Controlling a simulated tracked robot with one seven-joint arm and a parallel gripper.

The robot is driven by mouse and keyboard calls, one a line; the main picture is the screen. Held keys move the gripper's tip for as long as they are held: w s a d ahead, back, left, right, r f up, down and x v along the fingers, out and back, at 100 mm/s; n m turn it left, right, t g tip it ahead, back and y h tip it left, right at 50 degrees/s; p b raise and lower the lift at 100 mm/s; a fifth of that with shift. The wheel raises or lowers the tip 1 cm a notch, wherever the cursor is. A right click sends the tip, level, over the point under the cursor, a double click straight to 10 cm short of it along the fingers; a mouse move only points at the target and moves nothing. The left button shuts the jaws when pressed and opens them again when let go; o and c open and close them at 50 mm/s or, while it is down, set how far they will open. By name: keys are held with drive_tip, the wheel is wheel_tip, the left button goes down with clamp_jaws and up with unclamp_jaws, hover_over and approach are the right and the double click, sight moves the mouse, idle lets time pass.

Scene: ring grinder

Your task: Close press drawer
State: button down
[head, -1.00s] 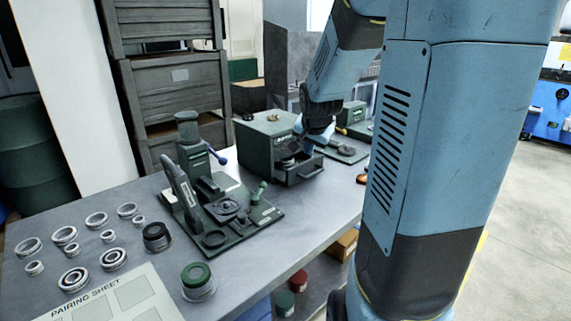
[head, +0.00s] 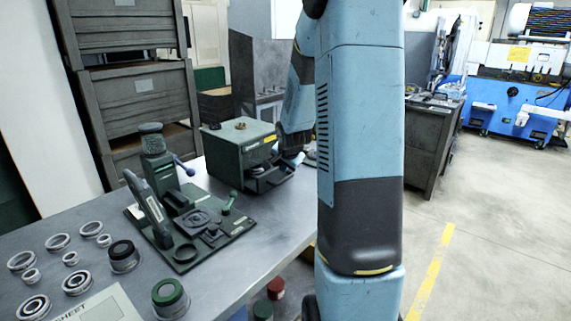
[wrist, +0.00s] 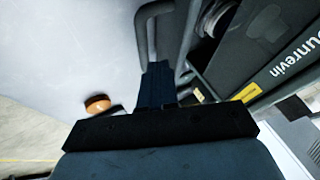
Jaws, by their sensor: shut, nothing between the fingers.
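The green press box (head: 236,149) stands on the grey bench, and its drawer (head: 272,180) is pulled partly out toward the front. In the wrist view the box (wrist: 285,45) fills the right side, and a metal ring (wrist: 214,17) shows in the open drawer. The drawer's dark handle (wrist: 143,32) is just beyond my fingertips. My gripper (wrist: 157,72) is shut and empty, at the drawer front by the handle; whether it touches cannot be told. In the head view my gripper (head: 293,161) is small and partly hidden at the drawer's right side.
A green fixture plate with a lever press (head: 190,215) stands left of the box. Several rings lie at the bench's left. An orange round object (wrist: 97,104) shows beside my gripper in the wrist view. Open floor (head: 465,220) lies to the right.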

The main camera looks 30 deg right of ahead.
drive_tip(key=shift+x, duration=2.5)
